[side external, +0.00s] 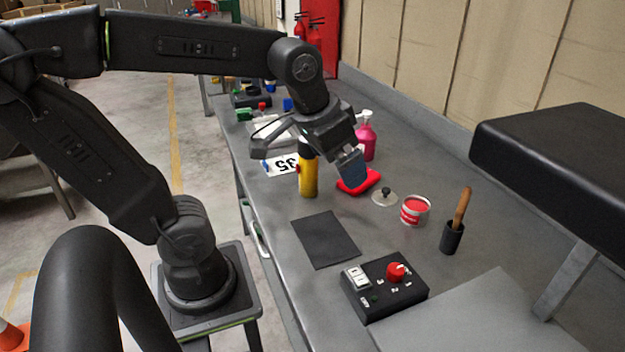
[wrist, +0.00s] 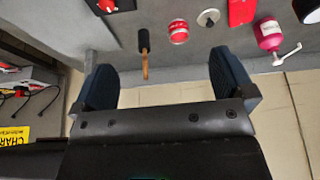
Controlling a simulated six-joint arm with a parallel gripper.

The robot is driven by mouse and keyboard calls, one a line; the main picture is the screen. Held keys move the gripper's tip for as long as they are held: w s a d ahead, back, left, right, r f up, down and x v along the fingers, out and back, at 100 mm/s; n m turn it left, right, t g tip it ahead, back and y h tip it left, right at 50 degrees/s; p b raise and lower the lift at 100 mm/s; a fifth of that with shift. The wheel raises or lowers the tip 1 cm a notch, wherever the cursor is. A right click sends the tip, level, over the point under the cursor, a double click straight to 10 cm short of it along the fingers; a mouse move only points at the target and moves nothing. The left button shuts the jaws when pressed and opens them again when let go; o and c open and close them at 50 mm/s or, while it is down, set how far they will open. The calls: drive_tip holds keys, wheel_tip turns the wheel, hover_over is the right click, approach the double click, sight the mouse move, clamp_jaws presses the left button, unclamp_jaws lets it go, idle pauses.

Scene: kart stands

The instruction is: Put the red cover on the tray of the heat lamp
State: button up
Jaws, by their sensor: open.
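The red cover (side external: 358,181) lies flat on the bench, partly hidden behind one finger of my gripper (side external: 307,160) in the side view. In the wrist view a red piece that looks like the cover (wrist: 240,12) is at the top edge, cut off. My gripper (wrist: 165,82) is open and empty above the bench, with no object between its fingers. The heat lamp has a black padded head (side external: 560,150) at the right, above a grey tray (side external: 470,322) at the lower right. The tray surface in view is bare.
A black control box (side external: 385,288) stands beside the tray. A brush in a black cup (side external: 452,237), a red tin (side external: 415,210), a knobbed disc (side external: 384,197), a pink bottle (side external: 366,140) and a yellow canister (side external: 308,178) stand around the cover. A dark mat (side external: 325,240) lies in front.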

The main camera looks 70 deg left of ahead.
drive_tip(key=shift+m+t, duration=0.4)
drive_tip(key=shift+t, duration=0.1)
drive_tip(key=s, duration=0.1)
drive_tip(key=s+d+f, duration=0.1)
drive_tip(key=s, duration=0.1)
drive_tip(key=s+d, duration=0.1)
drive_tip(key=s, duration=0.1)
drive_tip(key=shift+d+f, duration=0.15)
drive_tip(key=shift+f, duration=0.15)
drive_tip(key=shift+c, duration=0.5)
drive_tip(key=shift+s+f, duration=0.1)
drive_tip(key=shift+c, duration=0.5)
